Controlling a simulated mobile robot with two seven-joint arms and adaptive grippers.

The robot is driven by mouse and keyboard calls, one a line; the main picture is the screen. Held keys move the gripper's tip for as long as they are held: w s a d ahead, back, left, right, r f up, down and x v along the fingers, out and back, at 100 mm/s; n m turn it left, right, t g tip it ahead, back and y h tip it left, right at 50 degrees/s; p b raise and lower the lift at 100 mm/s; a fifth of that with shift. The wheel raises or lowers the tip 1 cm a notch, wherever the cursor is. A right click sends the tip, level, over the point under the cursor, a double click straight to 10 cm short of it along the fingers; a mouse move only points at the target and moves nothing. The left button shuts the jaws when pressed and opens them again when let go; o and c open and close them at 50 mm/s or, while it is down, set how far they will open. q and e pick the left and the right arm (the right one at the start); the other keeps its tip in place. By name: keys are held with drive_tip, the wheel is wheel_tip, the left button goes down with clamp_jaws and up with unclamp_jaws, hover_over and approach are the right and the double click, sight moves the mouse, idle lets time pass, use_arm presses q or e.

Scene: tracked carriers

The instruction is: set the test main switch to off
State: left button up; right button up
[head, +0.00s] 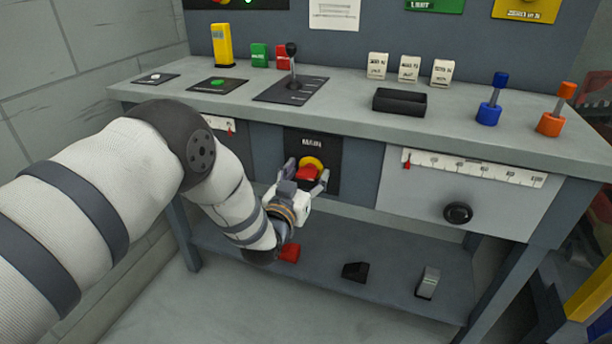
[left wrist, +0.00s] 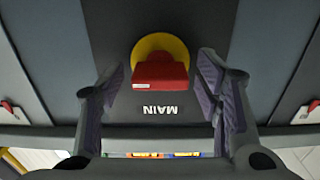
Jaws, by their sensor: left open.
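The main switch is a red handle (head: 307,174) on a yellow disc (head: 313,162), on a black plate marked MAIN (head: 311,143) in the bench front. In the left wrist view the red handle (left wrist: 160,72) looks broad and blocky, with the yellow disc (left wrist: 158,43) behind it and the lettering upside down. My left gripper (head: 306,170) is open at the switch. Its fingers stand on either side of the handle, with gaps visible in the left wrist view (left wrist: 159,80). I cannot tell which setting the handle points to. My right gripper is not in view.
The bench top (head: 350,105) overhangs the switch and carries a black lever (head: 292,65), a black tray (head: 399,102), and blue (head: 490,105) and orange (head: 553,118) levers. A panel with a black knob (head: 458,213) is to the right. A lower shelf (head: 325,270) holds small items.

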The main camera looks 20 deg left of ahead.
use_arm(q)
drive_tip(key=c, duration=1.2)
drive_tip(key=shift+o, duration=0.2)
drive_tip(key=n, duration=0.4)
drive_tip(key=shift+a, duration=0.1)
drive_tip(key=n, duration=0.4)
drive_tip(key=shift+n, duration=0.3)
drive_tip(key=n, duration=0.2)
drive_tip(key=n+b, duration=0.1)
drive_tip(key=n, duration=0.2)
drive_tip(key=shift+a+f, duration=0.1)
drive_tip(key=shift+f, duration=0.1)
drive_tip(key=shift+n+b, duration=0.55)
drive_tip(key=shift+n, duration=1.45)
